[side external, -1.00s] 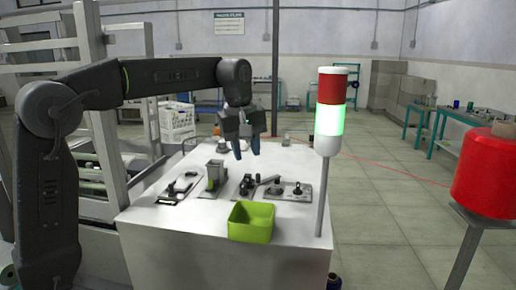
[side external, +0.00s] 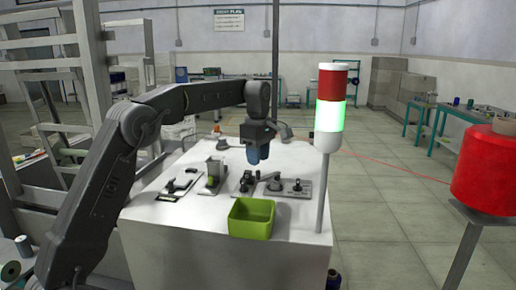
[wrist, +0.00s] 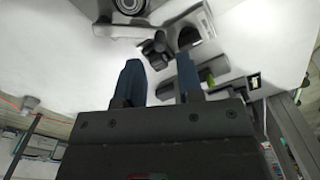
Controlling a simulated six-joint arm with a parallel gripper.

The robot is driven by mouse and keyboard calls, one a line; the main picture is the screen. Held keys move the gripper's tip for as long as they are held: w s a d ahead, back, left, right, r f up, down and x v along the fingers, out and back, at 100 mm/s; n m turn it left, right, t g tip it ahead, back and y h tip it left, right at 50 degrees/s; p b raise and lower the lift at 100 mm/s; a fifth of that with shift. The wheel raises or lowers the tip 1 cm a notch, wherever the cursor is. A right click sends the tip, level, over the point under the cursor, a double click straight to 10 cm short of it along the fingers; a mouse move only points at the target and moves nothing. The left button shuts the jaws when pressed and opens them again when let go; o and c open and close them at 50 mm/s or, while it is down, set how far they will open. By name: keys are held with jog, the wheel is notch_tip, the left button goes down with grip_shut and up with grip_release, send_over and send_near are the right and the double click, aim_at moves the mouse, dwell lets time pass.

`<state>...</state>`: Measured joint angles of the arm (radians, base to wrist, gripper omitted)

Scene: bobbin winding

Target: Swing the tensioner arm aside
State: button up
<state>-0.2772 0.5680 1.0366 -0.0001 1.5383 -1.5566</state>
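In the side view, the middle station on the white table has a dark base with knobs and a short grey bar, which looks like the tensioner arm (side external: 268,176). In the wrist view, a light grey bar (wrist: 119,31) at the top left runs toward a dark post (wrist: 156,49); it looks like the same arm. My gripper (side external: 258,154) hangs above and slightly behind this station, pointing down. In the wrist view, its two blue fingertips (wrist: 160,74) are clearly apart with nothing between them. They do not appear to touch the bar.
An open green bin (side external: 251,219) stands at the table's front edge. A plate with a lever (side external: 181,184) and an upright grey holder (side external: 215,172) are to the left. Another plate (side external: 294,189) is to the right, near the signal tower's pole (side external: 323,195).

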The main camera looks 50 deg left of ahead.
jog(key=shift+f, duration=2.15)
jog(key=c, duration=0.5)
jog(key=shift+a, duration=0.25)
jog(key=shift+a+r, duration=0.1)
jog(key=shift+a, duration=0.15)
jog(key=shift+w+a, duration=0.25)
jog(key=shift+a, duration=0.2)
jog(key=o, duration=0.5)
